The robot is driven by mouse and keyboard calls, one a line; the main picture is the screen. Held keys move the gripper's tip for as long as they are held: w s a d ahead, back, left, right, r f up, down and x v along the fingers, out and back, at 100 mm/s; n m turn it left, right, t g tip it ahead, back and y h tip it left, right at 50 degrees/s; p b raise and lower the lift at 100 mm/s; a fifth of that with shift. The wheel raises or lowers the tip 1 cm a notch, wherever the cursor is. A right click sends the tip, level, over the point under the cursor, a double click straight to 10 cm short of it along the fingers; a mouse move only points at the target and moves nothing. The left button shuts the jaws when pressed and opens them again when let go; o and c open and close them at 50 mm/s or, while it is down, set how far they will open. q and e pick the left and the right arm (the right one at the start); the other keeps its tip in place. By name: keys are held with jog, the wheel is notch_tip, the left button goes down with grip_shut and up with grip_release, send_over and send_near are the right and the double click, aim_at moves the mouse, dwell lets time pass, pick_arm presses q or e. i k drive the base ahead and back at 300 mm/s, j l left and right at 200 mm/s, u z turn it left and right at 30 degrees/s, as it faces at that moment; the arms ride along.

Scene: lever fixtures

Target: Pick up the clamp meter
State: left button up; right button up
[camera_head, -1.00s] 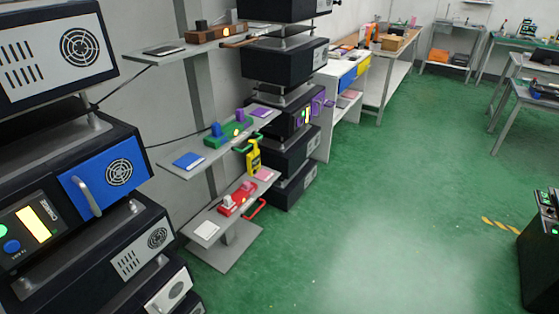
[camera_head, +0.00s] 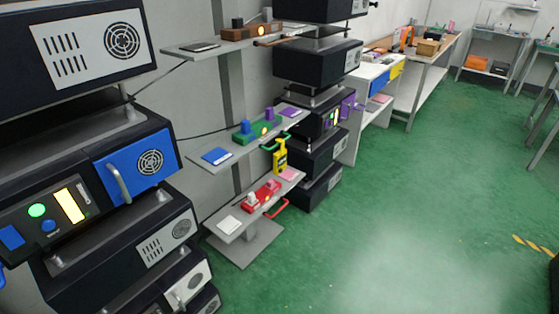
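A yellow and black tool (camera_head: 280,158), which looks like the clamp meter, is upright at the right part of a grey shelf stand. It is between the middle shelf (camera_head: 193,168) and the lower shelf (camera_head: 225,240), close to a green lever handle (camera_head: 268,147). It is too small to tell whether it hangs from the handle or stands on the lower shelf. Neither of my grippers is in view.
The lower shelf bears a red lever fixture (camera_head: 262,195), the middle one a green fixture (camera_head: 257,131), the top one a brown fixture (camera_head: 250,32). Black equipment stacks stand at left (camera_head: 100,130) and behind (camera_head: 318,63). Green floor (camera_head: 400,220) is clear at right.

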aim_at(278, 158)
jog(key=i+l+z, duration=0.25)
jog(key=i, duration=0.6)
jog(key=i+z, duration=0.3)
jog(key=i, duration=0.6)
